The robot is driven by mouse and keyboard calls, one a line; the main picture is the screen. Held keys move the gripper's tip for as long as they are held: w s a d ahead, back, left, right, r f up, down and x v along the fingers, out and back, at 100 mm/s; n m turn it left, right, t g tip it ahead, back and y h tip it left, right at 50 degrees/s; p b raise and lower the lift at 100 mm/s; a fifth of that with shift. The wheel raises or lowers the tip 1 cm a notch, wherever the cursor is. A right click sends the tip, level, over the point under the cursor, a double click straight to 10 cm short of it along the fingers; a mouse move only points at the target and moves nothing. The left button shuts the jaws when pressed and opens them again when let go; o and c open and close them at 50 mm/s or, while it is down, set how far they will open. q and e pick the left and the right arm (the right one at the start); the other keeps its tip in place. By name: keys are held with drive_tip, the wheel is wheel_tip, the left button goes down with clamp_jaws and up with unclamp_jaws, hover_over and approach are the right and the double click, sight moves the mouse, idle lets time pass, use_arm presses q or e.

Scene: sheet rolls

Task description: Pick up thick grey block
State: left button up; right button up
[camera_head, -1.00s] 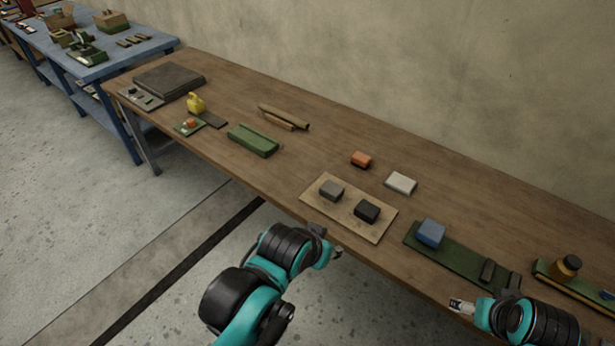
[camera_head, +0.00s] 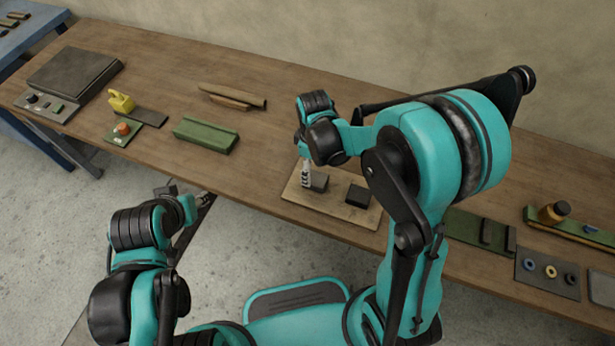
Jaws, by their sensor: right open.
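The thick grey block (camera_head: 320,183) sits on the left part of a tan board (camera_head: 337,212) near the table's front edge. A darker block (camera_head: 357,196) sits on the same board to its right. My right gripper (camera_head: 306,181) points down at the left side of the grey block. It is open, and its fingers partly hide the block; I cannot tell whether they touch it. My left gripper (camera_head: 203,198) is in front of the table's front edge, away from the blocks; its jaw opening is too small to judge.
A green block (camera_head: 205,135), brown rolls (camera_head: 232,96) and a yellow object (camera_head: 121,101) lie to the left. A plate with rings (camera_head: 548,274) and an amber jar (camera_head: 554,212) are at the right. My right arm hides much of the table's middle right.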

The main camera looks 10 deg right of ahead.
sight(314, 178)
drive_tip(key=f+b, duration=0.1)
drive_tip(key=f, duration=0.2)
drive_tip(key=f+b, duration=0.1)
drive_tip(key=f, duration=0.1)
drive_tip(key=shift+s+d+f+b, duration=0.2)
drive_tip(key=shift+s+b, duration=0.1)
drive_tip(key=shift+b, duration=0.05)
drive_tip(key=c, duration=1.4)
drive_tip(key=shift+o, duration=0.2)
drive_tip(key=shift+r, duration=0.1)
